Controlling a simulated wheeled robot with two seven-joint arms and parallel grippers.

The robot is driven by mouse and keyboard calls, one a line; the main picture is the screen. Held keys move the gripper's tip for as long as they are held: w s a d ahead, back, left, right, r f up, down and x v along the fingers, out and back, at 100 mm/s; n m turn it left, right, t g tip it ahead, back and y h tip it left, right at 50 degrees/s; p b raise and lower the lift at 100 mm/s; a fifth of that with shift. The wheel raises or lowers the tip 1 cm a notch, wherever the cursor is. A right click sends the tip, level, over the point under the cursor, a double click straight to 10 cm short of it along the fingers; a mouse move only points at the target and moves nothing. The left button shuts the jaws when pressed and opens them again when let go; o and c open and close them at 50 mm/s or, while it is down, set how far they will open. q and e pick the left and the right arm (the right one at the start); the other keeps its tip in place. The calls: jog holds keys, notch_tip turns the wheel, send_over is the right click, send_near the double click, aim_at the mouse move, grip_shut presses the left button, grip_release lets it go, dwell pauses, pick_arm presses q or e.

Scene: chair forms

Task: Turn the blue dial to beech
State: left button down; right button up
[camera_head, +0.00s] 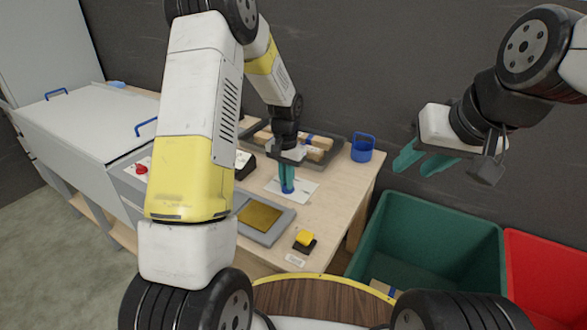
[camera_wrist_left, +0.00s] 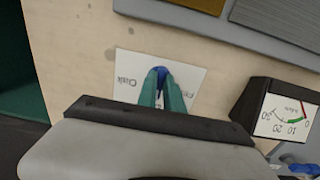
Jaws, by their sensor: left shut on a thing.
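The blue dial (camera_head: 288,188) sits on a white label card (camera_head: 305,188) on the wooden table. My left gripper (camera_head: 287,180) points down at it with teal fingers shut on the dial. In the left wrist view the blue dial (camera_wrist_left: 160,72) shows between the fingertips, and the card (camera_wrist_left: 126,68) carries an upside-down word that looks like "Oak". Another word on the card is partly hidden by the fingers. The beech mark cannot be read. My right gripper (camera_head: 423,163) hangs in the air at the right, open and empty, clear of the table.
A grey tray (camera_head: 340,142) with wooden pieces and a blue cup (camera_head: 362,148) stand behind the dial. A gauge box (camera_wrist_left: 284,112), a yellow button (camera_head: 305,238), a plate (camera_head: 262,216) and a red button (camera_head: 141,169) are nearby. Green (camera_head: 430,213) and red (camera_head: 540,265) bins stand right.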

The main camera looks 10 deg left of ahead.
dwell(0.3)
pick_arm(q)
jog(key=c, duration=1.5)
grip_release()
jog(key=shift+r, duration=0.1)
notch_tip(320, 180, up, 8)
jog(key=shift+f, duration=0.15)
